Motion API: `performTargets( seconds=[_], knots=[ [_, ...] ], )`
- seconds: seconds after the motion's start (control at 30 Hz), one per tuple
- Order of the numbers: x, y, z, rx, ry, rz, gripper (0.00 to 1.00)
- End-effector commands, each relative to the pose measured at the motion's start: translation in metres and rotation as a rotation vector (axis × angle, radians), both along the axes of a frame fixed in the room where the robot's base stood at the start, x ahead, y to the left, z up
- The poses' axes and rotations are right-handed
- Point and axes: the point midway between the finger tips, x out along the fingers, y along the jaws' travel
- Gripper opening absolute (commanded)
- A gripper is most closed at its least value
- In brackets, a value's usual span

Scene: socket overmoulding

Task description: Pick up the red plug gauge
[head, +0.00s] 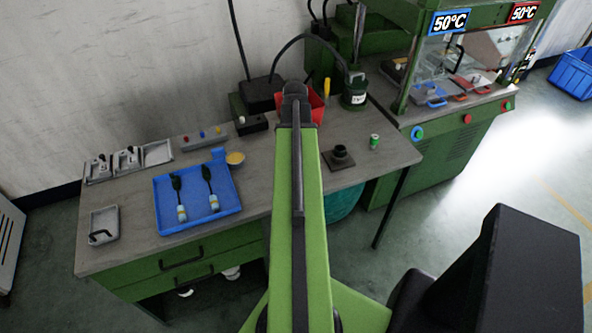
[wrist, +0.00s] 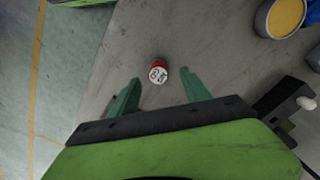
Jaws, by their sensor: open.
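The red plug gauge (wrist: 158,73) stands on the grey table in the wrist view, with a pale end face marked with dark characters and a red rim. My gripper (wrist: 161,90) is open, its two green fingers spread to either side below the gauge in the picture. The gauge shows just beyond the fingertips, near the middle of the gap, and nothing is held. How high the fingers are above the table I cannot tell. In the head view my arm hides the gripper, and I do not see the red gauge there.
A green cylinder (head: 374,142) and a dark square-based fixture (head: 339,157) stand on the table's right part. A yellow-filled bowl (wrist: 282,17) and a dark box (wrist: 285,104) lie to the gauge's right. The blue tray (head: 172,222) is at left. Table around the gauge is clear.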

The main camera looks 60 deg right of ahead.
Motion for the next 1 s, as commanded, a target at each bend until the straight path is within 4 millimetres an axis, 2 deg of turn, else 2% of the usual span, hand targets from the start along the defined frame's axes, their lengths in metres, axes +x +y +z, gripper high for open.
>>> performTargets(
  seconds=[0.03, 0.2, 0.47, 0.9, 1.0],
  knots=[
    [-0.001, 0.0, -0.017, 0.0, 0.0, 0.0, 0.56],
    [-0.003, 0.0, -0.043, 0.0, 0.0, 0.0, 0.56],
    [-0.003, 0.0, -0.041, 0.0, 0.0, -0.001, 0.56],
    [-0.003, -0.001, -0.041, 0.0, 0.0, -0.001, 0.0],
    [-0.003, -0.001, -0.041, 0.0, 0.0, -0.002, 0.0]
  ],
)
